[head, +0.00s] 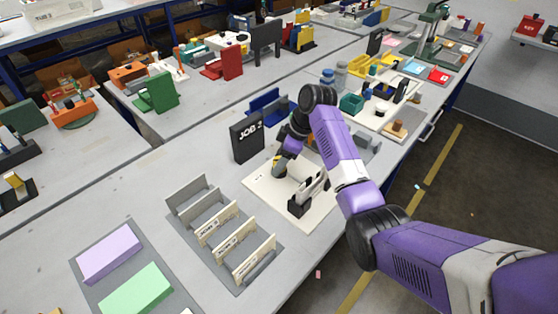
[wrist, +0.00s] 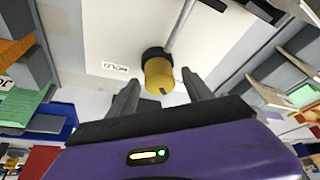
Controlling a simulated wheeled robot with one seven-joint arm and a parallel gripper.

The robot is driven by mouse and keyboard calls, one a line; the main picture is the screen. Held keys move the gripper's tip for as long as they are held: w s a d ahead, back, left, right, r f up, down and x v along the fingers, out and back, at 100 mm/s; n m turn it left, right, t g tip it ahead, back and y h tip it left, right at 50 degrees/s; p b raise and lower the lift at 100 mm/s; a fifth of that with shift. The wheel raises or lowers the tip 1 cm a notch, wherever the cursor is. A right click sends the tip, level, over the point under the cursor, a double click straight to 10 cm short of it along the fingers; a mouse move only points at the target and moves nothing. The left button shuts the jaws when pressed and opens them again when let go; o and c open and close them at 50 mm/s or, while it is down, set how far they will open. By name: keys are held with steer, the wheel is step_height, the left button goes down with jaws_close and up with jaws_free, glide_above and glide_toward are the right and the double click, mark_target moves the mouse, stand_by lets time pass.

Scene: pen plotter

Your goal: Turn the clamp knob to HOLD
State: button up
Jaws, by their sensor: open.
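In the wrist view the clamp knob (wrist: 160,76) is a yellow cylinder with a black collar and a dark mark at its near edge. A grey rod (wrist: 179,25) runs up from the collar. My gripper (wrist: 160,80) is open, with one finger on each side of the knob; I cannot tell whether either touches it. In the head view my gripper (head: 278,164) is low over the plate (head: 262,191), and the knob is largely hidden.
A black JOB sign (head: 247,137) stands left of my gripper. A black and white upright device (head: 308,195) stands on the plate close by. A rack (head: 222,238) holds labelled pale cards at the front. Bare bench lies left of the sign.

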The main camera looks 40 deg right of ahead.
steer(key=shift+f, duration=0.15)
jaws_close()
